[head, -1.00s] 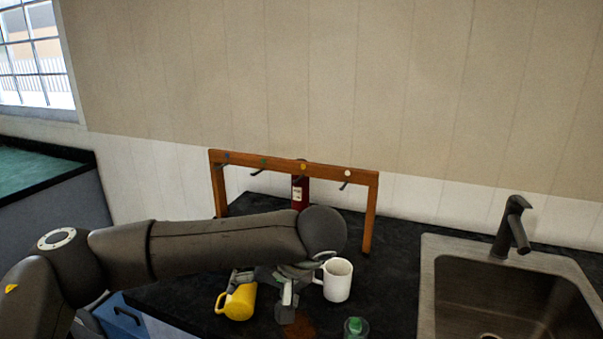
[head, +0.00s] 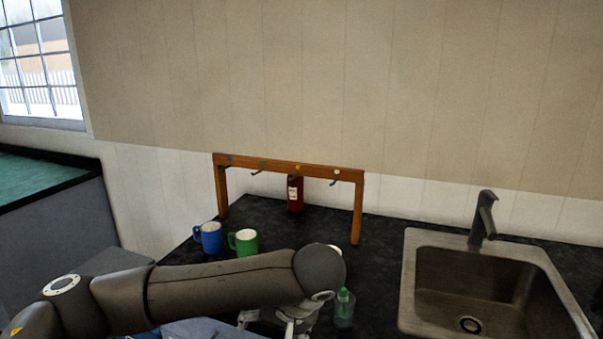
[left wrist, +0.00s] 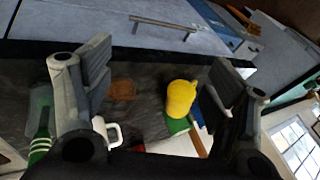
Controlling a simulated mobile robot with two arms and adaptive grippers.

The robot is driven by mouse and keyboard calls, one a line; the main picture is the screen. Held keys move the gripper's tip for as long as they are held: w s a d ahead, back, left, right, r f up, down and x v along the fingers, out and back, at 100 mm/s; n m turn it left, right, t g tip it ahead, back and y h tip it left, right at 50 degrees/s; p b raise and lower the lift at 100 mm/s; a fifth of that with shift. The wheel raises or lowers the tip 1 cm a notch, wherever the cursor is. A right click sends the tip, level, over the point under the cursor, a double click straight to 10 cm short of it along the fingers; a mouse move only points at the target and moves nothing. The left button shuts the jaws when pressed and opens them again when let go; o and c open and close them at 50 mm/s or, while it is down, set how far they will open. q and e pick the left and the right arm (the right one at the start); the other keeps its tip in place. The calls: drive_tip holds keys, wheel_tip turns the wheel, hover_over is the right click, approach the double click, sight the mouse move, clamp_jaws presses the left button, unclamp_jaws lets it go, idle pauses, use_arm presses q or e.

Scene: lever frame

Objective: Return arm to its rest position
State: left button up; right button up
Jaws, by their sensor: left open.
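My left arm reaches in from the left in the head view, low over the counter's front. My left gripper (head: 278,324) is partly cut off by the lower edge there. In the left wrist view the gripper (left wrist: 160,80) is open, with nothing between its fingers. A yellow mug (left wrist: 181,98) shows beyond the fingers, nearer the right one and apart from it. A white mug (left wrist: 112,133) is partly hidden by the left finger. The arm hides the yellow mug in the head view. My right gripper is not in view.
A blue mug (head: 209,237) and a green mug (head: 244,242) stand behind my arm. A wooden frame (head: 290,166) with hooks and coloured dots stands at the back, a red bottle (head: 295,194) behind it. A green-topped bottle (head: 344,307) is close right of the gripper. The sink (head: 480,285) is right.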

use_arm(q)
drive_tip(key=s+d+f+m+g+h, duration=0.2)
drive_tip(key=s+d+f+m+h, duration=0.1)
drive_tip(key=s+d+f+h, duration=0.75)
drive_tip(key=s+a+f+n+y, duration=0.1)
drive_tip(key=s+a+f+y, duration=0.1)
drive_tip(key=s+a+f, duration=0.5)
drive_tip(key=s+a+f+n+t+y, duration=0.15)
drive_tip(key=s+a, duration=0.25)
drive_tip(key=a, duration=0.6)
drive_tip(key=s+a+f+n+y, duration=0.1)
drive_tip(key=s+a+f+y, duration=0.2)
drive_tip(key=s+a, duration=0.45)
wheel_tip(320, 180, down, 27)
drive_tip(key=a+g, duration=0.1)
drive_tip(key=g, duration=0.1)
drive_tip(key=s+a+f, duration=0.3)
drive_tip(key=s+f, duration=1.2)
drive_tip(key=s, duration=0.1)
drive_tip(key=shift+s+m+g, duration=0.3)
drive_tip(key=shift+m+g, duration=0.05)
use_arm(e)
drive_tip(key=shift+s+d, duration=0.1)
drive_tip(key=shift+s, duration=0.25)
